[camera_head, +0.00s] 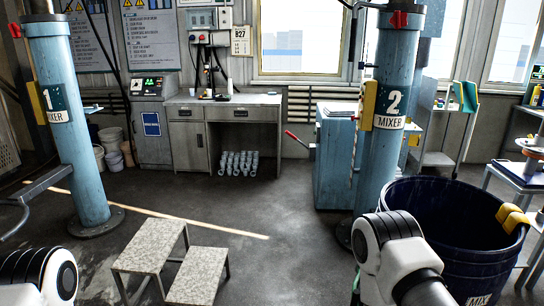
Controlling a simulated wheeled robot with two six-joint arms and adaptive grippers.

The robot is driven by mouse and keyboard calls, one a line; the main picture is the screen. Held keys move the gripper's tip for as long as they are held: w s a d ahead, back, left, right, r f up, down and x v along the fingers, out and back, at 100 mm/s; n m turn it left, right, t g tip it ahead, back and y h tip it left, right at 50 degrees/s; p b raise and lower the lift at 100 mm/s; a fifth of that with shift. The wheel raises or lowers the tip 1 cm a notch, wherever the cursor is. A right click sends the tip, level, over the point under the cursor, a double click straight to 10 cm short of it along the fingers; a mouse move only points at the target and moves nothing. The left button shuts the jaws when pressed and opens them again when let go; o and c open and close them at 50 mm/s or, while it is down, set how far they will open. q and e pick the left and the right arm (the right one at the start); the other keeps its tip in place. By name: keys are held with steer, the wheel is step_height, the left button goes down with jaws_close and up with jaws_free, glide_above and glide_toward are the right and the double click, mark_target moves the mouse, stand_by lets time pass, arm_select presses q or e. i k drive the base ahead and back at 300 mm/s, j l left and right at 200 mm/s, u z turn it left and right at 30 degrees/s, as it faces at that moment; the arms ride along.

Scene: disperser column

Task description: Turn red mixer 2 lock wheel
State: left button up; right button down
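The mixer 2 column (393,85) is a blue upright post with a "2 MIXER" label, right of centre. A small red part (399,20) sits near its top, on the side facing me; it looks like the lock wheel, but it is too small to make out its shape well. Parts of my arms show at the bottom left and bottom right edges. Neither of my grippers is in view, and nothing of mine touches the red part.
A dark blue drum (455,225) with yellow clamps stands right of the column base. A two-step stool (150,247) stands on the floor, left of centre. The mixer 1 column (66,120) is at left. A grey desk (225,112) is at the back. Open floor lies between.

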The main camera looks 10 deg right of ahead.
mark_target(399, 19)
steer(key=i+z, duration=0.2)
steer(key=i, duration=0.4)
steer(key=i+j+z, duration=0.2)
steer(key=i, duration=0.4)
steer(key=i+z, duration=0.25)
steer(key=i, duration=0.35)
steer(key=j, duration=0.1)
